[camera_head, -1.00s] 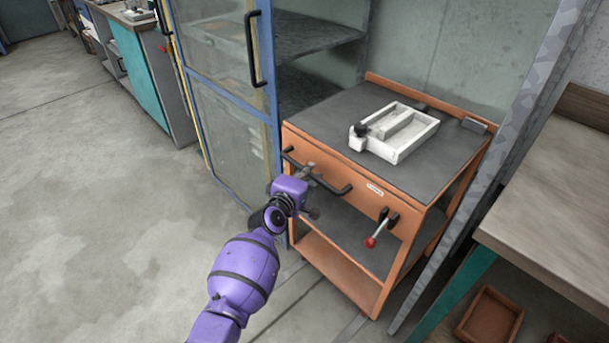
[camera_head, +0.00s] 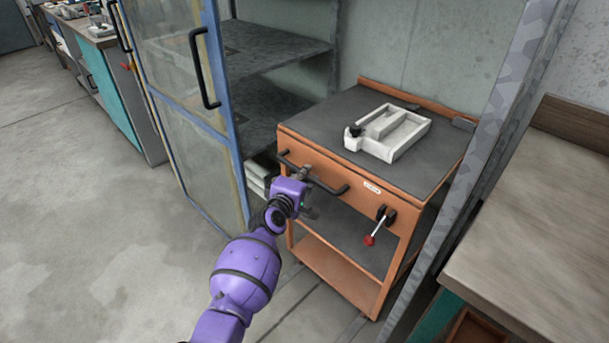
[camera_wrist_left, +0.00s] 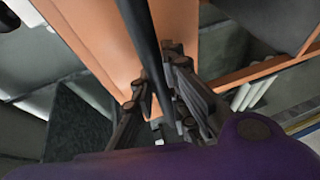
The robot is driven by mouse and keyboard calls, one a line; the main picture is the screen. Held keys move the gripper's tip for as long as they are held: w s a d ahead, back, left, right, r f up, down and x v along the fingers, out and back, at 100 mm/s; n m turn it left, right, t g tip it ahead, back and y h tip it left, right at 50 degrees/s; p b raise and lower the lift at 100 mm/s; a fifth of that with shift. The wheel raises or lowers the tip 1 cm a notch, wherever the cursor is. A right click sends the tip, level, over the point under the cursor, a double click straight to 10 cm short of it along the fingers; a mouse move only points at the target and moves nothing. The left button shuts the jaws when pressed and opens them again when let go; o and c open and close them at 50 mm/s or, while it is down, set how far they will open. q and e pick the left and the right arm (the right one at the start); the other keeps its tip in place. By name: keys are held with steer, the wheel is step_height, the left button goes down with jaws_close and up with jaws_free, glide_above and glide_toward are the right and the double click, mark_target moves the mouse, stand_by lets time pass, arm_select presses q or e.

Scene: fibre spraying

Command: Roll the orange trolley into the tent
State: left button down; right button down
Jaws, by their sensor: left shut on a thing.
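The orange trolley (camera_head: 335,180) has a dark top and a lower shelf. It stands between the blue-framed clear door and a grey metal post, inside the opening of what seems to be the tent (camera_head: 432,58). My left gripper (camera_head: 304,176) is shut on the black handle bar (camera_head: 335,190) on the trolley's front. In the left wrist view the fingers (camera_wrist_left: 165,115) close around the dark bar (camera_wrist_left: 140,30), with the orange panel behind. My right gripper is not in view.
A white tray (camera_head: 412,142) lies on the trolley top. A red-knobbed lever (camera_head: 371,239) hangs on its front. The open blue-framed door (camera_head: 180,110) and grey shelves (camera_head: 275,60) are on the left. The metal post (camera_head: 465,180) and a workbench (camera_head: 540,250) are close on the right.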

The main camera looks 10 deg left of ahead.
arm_select(q)
steer(key=shift+a, duration=0.1)
steer(key=c, duration=1.7)
jaws_free()
steer(key=shift+c, duration=0.2)
steer(key=shift+s, duration=0.4)
steer(key=v, duration=1.1)
steer(key=shift+s+a+r, duration=0.1)
steer(key=shift+r, duration=0.05)
